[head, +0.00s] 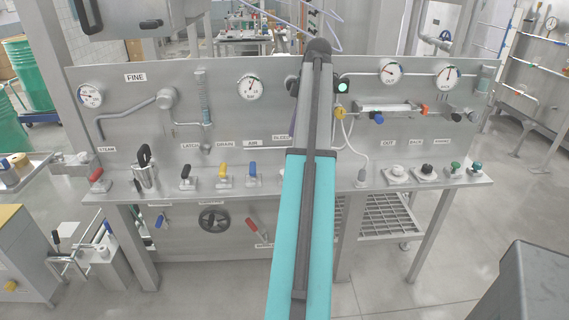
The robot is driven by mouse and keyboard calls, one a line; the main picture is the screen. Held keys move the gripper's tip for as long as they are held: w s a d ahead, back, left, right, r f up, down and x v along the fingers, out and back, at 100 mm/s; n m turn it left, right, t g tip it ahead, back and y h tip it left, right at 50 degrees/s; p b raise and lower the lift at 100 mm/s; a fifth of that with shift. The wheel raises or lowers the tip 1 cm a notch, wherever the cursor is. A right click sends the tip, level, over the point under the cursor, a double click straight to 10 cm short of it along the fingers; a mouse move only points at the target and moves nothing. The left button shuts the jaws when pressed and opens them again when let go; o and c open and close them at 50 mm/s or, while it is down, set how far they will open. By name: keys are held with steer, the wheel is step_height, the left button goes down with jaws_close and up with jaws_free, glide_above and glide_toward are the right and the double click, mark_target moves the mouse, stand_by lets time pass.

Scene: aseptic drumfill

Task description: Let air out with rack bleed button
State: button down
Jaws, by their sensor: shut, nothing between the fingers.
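A grey metal panel rack (225,125) stands in front of me with a ledge of small controls. A label that seems to read BLEED (281,137) is just left of my arm. The ledge spot below that label is partly covered by my teal arm, and I cannot make out a bleed button there. My arm rises through the middle of the view, in front of the panel. My gripper is not visible; my own arm may hide it.
Gauges (250,87) and a lit green lamp (343,87) sit above. A grey box (522,285) is at lower right.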

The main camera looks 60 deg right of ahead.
steer(key=p+x, duration=0.1)
steer(key=x, duration=0.4)
steer(key=p+x, duration=0.1)
steer(key=x, duration=0.5)
steer(key=shift+s+f, duration=0.2)
steer(key=shift+f, duration=0.15)
steer(key=shift+f+p, duration=0.4)
steer(key=shift+f, duration=0.75)
steer(key=shift+f, duration=0.1)
steer(key=shift+f+b, duration=0.35)
steer(key=shift+f, duration=0.4)
steer(key=shift+s+f, duration=0.1)
steer(key=shift+f, duration=0.1)
stand_by(0.8)
